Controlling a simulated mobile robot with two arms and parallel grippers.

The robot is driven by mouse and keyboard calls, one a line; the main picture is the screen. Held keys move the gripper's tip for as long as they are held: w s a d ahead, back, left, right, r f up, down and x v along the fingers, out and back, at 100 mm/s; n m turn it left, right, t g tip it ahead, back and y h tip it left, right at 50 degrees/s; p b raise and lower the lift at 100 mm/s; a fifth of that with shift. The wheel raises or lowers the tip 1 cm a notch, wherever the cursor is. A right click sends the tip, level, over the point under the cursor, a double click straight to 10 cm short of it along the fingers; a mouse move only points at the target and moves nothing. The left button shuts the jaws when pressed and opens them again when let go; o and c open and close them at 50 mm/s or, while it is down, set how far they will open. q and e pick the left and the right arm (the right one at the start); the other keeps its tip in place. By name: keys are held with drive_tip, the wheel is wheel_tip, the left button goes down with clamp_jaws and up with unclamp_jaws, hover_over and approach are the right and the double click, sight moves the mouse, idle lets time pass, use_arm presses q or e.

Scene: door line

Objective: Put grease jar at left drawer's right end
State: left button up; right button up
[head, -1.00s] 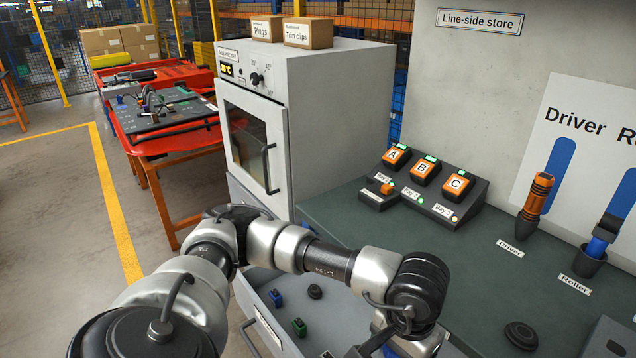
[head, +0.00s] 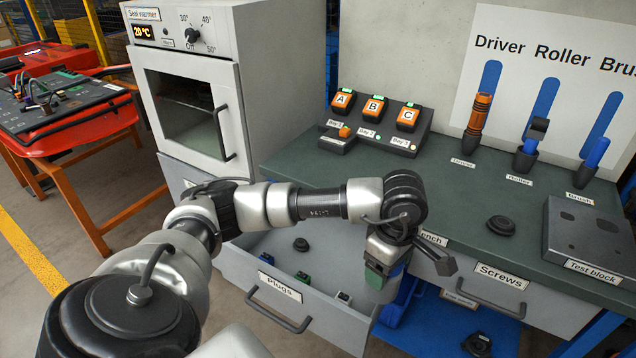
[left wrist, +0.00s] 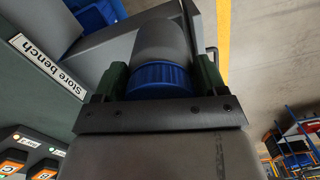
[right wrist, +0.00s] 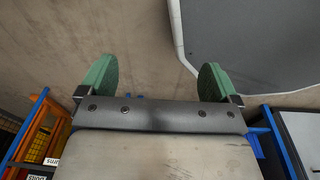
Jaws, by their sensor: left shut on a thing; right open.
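The grease jar (left wrist: 165,50) shows in the left wrist view as a grey cylinder with a blue ribbed lid, between the green fingers. My left gripper (left wrist: 163,78) is shut on it. In the head view my left gripper (head: 382,272) points down over the right end of the open left drawer (head: 282,308), labelled Plugs. The jar is mostly hidden there by the fingers. The drawer holds a round black cap (head: 301,244), a green block (head: 303,277) and a grey block (head: 344,298). My right gripper (right wrist: 157,80) is open and empty above the floor.
The Screws drawer (head: 495,297) is right of the open drawer. A seal warmer (head: 190,100) stands left.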

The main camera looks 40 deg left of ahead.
use_arm(q)
drive_tip(key=w+a+f+n+b, duration=0.3)
drive_tip(key=w+a+n, duration=0.15)
drive_tip(key=n, duration=1.15)
drive_tip(key=w+a+f+n+b, duration=0.35)
drive_tip(key=a+n, duration=0.25)
drive_tip(key=n, duration=0.9)
drive_tip(key=shift+n, duration=0.3)
drive_tip(key=shift+s+a+f+p, duration=0.15)
drive_tip(key=shift+s+f, duration=0.1)
drive_tip(key=shift+f, duration=2.35)
drive_tip(key=shift+s+f+p, duration=0.15)
drive_tip(key=shift+s+f, duration=0.05)
drive_tip(key=shift+f, duration=2.35)
use_arm(e)
wheel_tip(320, 180, down, 6)
drive_tip(key=s, duration=0.2)
drive_tip(key=shift+s+a+f, duration=0.25)
drive_tip(key=shift+s+a, duration=0.1)
drive_tip(key=shift+a, duration=0.1)
use_arm(q)
drive_tip(key=o, duration=0.7)
drive_tip(key=shift+f, duration=0.2)
drive_tip(key=shift+c, duration=0.2)
drive_tip(key=o, duration=0.4)
drive_tip(key=shift+o, duration=0.2)
use_arm(e)
drive_tip(key=shift+a, duration=0.15)
